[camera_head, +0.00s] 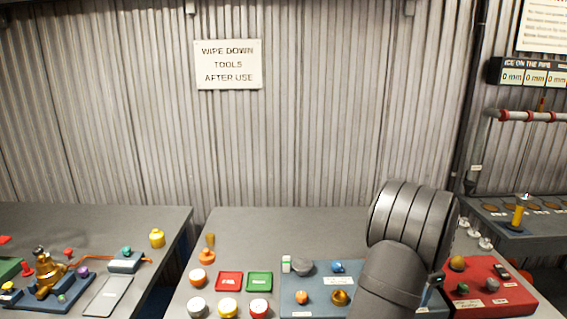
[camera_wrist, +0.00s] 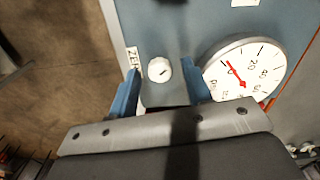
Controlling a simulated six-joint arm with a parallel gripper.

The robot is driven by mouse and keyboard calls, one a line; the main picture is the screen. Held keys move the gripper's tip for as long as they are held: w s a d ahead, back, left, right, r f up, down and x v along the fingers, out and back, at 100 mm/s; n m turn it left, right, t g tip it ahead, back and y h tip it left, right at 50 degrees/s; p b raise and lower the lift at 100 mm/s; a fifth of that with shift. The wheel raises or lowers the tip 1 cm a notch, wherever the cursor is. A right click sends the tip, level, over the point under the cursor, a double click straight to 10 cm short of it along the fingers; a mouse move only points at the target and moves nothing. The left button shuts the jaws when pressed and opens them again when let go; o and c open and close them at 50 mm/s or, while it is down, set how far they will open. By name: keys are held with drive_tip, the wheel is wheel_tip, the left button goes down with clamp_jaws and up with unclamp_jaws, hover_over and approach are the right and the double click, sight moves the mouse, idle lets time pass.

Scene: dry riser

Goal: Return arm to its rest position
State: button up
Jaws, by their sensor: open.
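My gripper (camera_wrist: 160,74) shows in the wrist view with its two blue fingers apart and nothing gripped between them. A small round white knob (camera_wrist: 158,70) on a grey block shows between the fingertips; I cannot tell how far below them it is. A dial gauge (camera_wrist: 244,70) with a red needle lies just right of the right finger. In the head view my dark grey arm (camera_head: 410,235) reaches down over the right part of the middle bench, and the gripper is mostly hidden behind it.
The middle bench (camera_head: 240,228) carries a blue panel (camera_head: 287,300) and a red panel (camera_head: 513,294) on either side of my arm. Red (camera_head: 229,281) and green (camera_head: 260,282) trays and several round pots stand at left. The bench's back strip is clear. A pipe (camera_head: 515,115) runs at right.

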wheel_tip(320, 180, up, 8)
drive_tip(key=shift+r, duration=0.2)
idle(2.5)
